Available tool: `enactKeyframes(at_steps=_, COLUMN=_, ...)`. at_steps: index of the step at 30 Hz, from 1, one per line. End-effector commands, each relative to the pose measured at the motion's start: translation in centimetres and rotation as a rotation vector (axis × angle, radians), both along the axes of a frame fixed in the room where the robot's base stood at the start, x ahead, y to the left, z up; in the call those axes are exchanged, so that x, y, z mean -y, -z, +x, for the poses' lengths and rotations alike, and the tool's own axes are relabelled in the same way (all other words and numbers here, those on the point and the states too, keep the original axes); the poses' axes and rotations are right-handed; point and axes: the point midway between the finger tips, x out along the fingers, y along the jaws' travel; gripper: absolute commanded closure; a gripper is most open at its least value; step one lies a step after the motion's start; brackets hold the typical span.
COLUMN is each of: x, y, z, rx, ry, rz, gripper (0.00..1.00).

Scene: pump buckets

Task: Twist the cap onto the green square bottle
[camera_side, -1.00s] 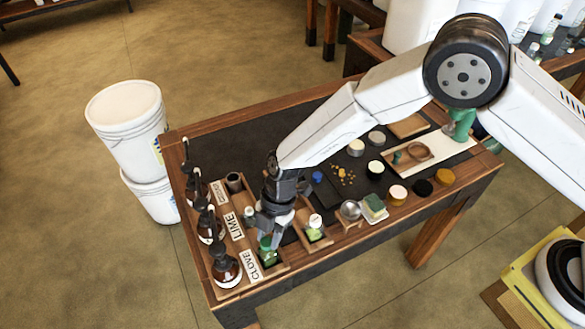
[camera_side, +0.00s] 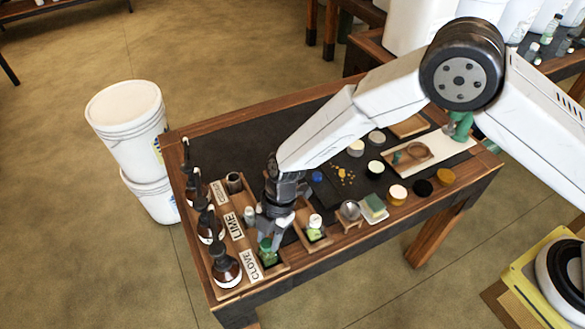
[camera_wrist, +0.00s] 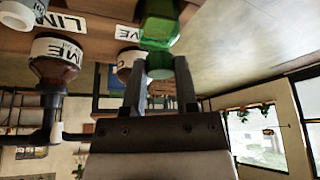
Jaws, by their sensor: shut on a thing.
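The green square bottle (camera_side: 265,257) stands at the front of the wooden tray beside the CLOVE label in the side view. In the wrist view the bottle (camera_wrist: 160,22) shows upside down at the top of the picture. My gripper (camera_side: 269,238) points down over the bottle's top in the side view.
Brown pump bottles (camera_side: 226,269) stand in a row to the left, close to my gripper. A second green bottle with a white cap (camera_side: 314,224) stands just right. Dark mat is bare at the back left.

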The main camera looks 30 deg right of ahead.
Motion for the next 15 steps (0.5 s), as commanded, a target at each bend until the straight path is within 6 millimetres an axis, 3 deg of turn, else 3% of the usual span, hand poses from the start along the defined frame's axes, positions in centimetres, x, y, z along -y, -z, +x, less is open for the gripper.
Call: enactKeyframes(at_steps=15, x=-0.01, y=0.42, z=0.01, rx=0.001, ry=0.0, rz=0.0, gripper=1.0)
